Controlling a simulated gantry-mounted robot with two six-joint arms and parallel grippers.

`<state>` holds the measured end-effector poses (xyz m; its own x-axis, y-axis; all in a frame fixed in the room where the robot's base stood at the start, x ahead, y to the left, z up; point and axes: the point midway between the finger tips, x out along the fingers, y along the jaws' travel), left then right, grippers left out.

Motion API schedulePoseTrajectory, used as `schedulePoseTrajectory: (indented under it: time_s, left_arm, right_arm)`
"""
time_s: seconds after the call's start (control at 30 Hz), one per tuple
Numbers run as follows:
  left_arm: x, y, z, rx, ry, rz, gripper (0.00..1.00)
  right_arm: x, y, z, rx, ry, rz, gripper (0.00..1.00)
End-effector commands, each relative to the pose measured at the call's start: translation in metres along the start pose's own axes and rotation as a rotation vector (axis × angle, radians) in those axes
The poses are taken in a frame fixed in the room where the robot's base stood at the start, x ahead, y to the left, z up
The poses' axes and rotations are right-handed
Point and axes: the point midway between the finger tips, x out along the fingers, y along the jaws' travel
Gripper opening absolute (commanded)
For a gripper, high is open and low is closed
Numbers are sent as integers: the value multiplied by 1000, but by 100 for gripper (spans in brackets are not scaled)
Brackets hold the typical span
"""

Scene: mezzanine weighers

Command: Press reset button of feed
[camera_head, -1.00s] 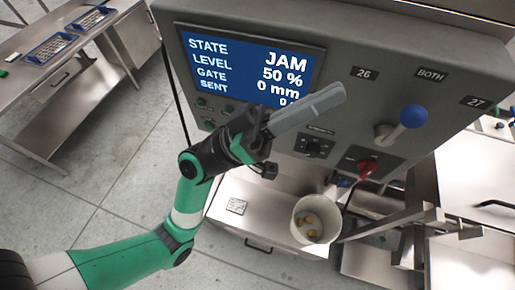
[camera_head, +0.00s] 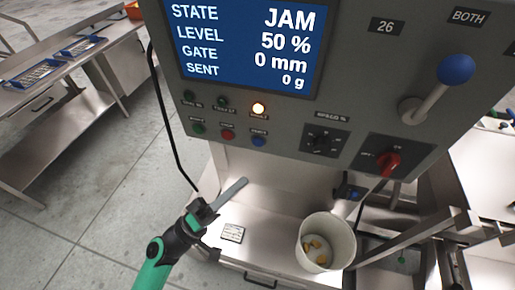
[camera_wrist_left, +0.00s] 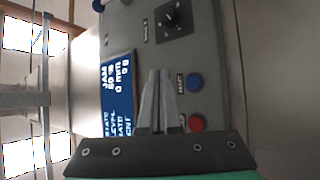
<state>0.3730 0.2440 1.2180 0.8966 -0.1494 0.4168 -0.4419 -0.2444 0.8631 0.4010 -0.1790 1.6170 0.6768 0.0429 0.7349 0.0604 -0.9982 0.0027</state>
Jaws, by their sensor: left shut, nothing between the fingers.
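The grey control panel (camera_head: 360,75) carries a blue screen (camera_head: 250,45) reading STATE JAM, LEVEL 50 %, GATE 0 mm, SENT 0 g. Below it sit a green button (camera_head: 198,128), a red button (camera_head: 228,135) and a blue button (camera_head: 259,142); their small labels are too blurred to read surely. My left gripper (camera_head: 243,182) is shut and empty, below the button row and apart from it. In the left wrist view its fingers (camera_wrist_left: 158,74) point up the picture, left of the blue button (camera_wrist_left: 194,82) and the red button (camera_wrist_left: 196,122).
A black knob (camera_head: 325,141), a red rotary switch (camera_head: 387,162) and a blue-balled lever (camera_head: 456,70) lie to the right. A white bucket (camera_head: 326,243) stands on the steel shelf below.

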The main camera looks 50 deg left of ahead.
Motion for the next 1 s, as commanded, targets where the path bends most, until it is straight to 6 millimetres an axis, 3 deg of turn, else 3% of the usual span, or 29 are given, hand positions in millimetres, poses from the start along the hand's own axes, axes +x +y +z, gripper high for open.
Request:
schedulePoseTrajectory:
  time_s: [0.37,0.8,1.0]
  left_arm:
    - [4,0,-3,2,0,2,0]
    - [44,-28,-32,2,0,3,0]
    - [58,-41,-41,3,-1,4,0]
  right_arm:
    - [2,0,-2,0,0,0,0]
    - [11,0,-10,0,0,0,0]
    - [3,0,-2,0,0,0,0]
